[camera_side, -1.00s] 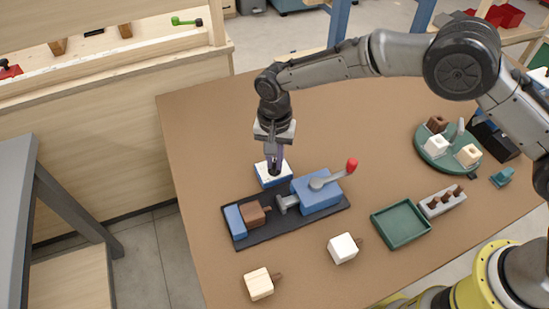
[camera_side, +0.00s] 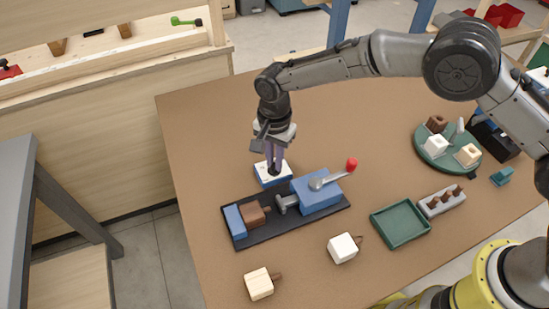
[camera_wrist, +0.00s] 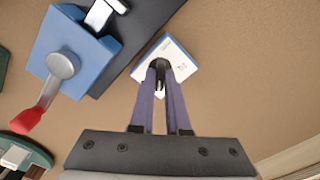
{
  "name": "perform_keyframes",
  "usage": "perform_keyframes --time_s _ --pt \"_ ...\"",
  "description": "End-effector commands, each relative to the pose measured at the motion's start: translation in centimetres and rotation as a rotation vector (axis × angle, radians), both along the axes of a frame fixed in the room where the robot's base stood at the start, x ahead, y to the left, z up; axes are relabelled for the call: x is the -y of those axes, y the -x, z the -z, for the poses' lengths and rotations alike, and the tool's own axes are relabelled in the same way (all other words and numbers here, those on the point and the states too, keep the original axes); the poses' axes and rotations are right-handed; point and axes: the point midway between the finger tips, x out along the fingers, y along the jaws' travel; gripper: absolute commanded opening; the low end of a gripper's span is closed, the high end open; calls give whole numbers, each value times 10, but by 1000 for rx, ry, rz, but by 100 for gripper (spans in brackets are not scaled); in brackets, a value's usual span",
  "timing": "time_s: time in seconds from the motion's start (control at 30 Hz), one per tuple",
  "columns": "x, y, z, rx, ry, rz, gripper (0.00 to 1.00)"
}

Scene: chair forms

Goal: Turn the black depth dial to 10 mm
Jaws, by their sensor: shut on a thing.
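The black depth dial (camera_wrist: 159,65) is a small knob on top of a blue box with a white face (camera_wrist: 178,57). The box stands behind the black base of the press in the side view (camera_side: 261,173). My gripper (camera_wrist: 160,72) points down over the box, with its two purple fingers closed on either side of the dial. In the side view the gripper (camera_side: 274,168) is at the dial, and the fingers partly cover it. The markings on the white face are too small to read.
A blue clamp (camera_side: 316,194) with a red-knobbed lever stands close by on a black base (camera_side: 290,222). A brown block (camera_side: 252,214) sits on that base. Pale blocks (camera_side: 259,284), a green tray (camera_side: 400,226) and a round green plate (camera_side: 447,159) lie around. The table behind the box is clear.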

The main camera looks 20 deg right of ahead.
Motion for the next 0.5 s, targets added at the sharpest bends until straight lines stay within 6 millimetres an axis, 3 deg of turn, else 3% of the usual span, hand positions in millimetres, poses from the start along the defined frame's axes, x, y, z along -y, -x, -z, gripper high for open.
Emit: perform_keyframes --time_s 0.07,0.1,0.27,0.5 --pt "1 -1 -1 3 0 3 0" --pt "1 -1 -1 3 0 3 17" --pt "1 -1 -1 2 0 2 44" --pt "0 0 0 1 -1 0 44"
